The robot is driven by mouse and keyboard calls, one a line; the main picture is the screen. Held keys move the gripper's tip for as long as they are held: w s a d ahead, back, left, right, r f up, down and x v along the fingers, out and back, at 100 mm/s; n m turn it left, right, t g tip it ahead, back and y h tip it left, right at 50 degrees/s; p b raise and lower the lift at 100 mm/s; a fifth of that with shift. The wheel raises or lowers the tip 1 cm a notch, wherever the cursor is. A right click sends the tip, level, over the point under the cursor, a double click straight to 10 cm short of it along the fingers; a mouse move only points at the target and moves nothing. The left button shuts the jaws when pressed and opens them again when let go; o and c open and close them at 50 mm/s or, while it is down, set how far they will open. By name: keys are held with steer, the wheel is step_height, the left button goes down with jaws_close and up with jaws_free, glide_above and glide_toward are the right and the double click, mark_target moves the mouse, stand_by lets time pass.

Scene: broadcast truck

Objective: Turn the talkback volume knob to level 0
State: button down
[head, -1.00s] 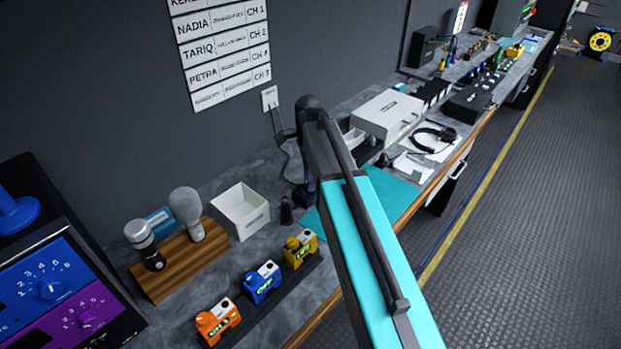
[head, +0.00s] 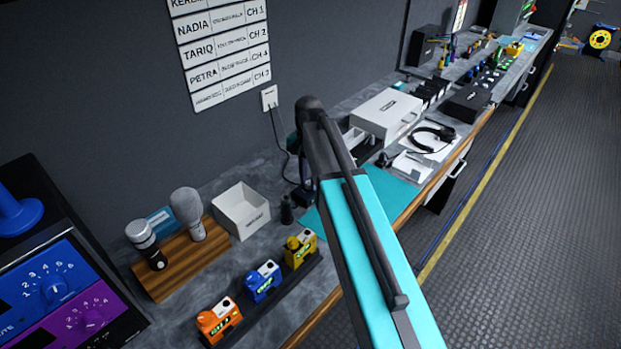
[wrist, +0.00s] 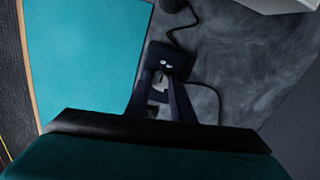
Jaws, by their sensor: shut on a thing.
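A small dark box (wrist: 172,58) with white marks on its top stands on the grey bench in the wrist view, with a cable running off it. My gripper (wrist: 160,82) is over the box's near part, its two dark fingers closed on a small piece that looks like a knob. The fingers hide most of it, and I cannot read its level. In the head view my arm covers most of this spot.
A teal mat (wrist: 82,60) lies beside the box. A white open bin (head: 240,211), a wooden microphone stand (head: 185,265) and several coloured belt packs (head: 262,282) stand left of my arm. A white case (head: 388,112) and headset (head: 433,138) lie beyond it.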

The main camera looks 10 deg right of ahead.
mark_target(309, 182)
steer(key=shift+w+r, duration=0.15)
stand_by(0.3)
steer(key=c, duration=1.6)
jaws_free()
steer(key=shift+o, duration=0.3)
step_height(309, 182, up, 14)
steer(key=b, duration=0.3)
steer(key=shift+f, duration=0.25)
